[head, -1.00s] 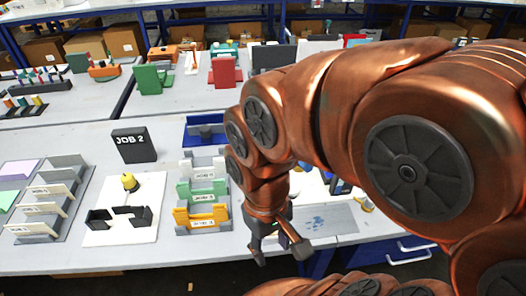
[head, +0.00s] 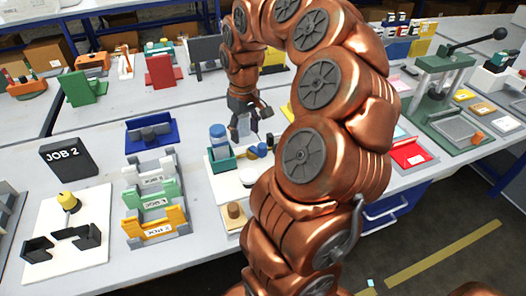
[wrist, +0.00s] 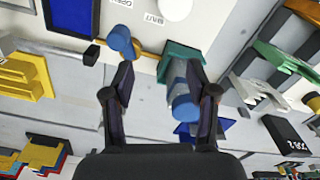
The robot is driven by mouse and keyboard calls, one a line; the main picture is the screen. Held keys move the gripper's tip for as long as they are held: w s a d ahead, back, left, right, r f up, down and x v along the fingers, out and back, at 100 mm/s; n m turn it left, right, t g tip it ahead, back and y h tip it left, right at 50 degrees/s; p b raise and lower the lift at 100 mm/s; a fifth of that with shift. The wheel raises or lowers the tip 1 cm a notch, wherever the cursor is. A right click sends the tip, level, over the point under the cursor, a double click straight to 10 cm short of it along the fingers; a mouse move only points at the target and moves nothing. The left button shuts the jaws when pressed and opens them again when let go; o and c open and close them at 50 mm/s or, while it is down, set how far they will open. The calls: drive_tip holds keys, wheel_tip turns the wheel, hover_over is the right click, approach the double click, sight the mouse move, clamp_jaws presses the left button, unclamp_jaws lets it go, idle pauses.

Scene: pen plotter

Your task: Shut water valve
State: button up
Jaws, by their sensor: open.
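A white board holds a blue-handled valve on a brass-coloured pipe. In the wrist view the blue handle (wrist: 122,38) lies just beyond my left fingertip, near printed OPEN and SHUT labels (wrist: 155,18). In the head view a small blue part (head: 262,150) on this board seems to be the same handle, partly unclear beside my arm. My gripper (head: 254,120) is above the back of the board, fingers apart and empty; it also shows in the wrist view (wrist: 162,88). I cannot tell the handle's exact angle.
A blue-capped jar (head: 217,132) stands in a teal holder (head: 222,161) close by; it shows behind my right finger in the wrist view (wrist: 183,100). A JOB 2 sign (head: 64,158) and coloured racks (head: 150,195) are left. A green press (head: 445,85) is right.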

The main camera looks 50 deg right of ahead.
drive_tip(key=m, duration=0.1)
hover_over(263, 145)
wheel_tip(263, 145, down, 3)
drive_tip(key=shift+f+p, duration=0.45)
drive_tip(key=shift+f, duration=3.35)
drive_tip(key=shift+c, duration=0.4)
clamp_jaws()
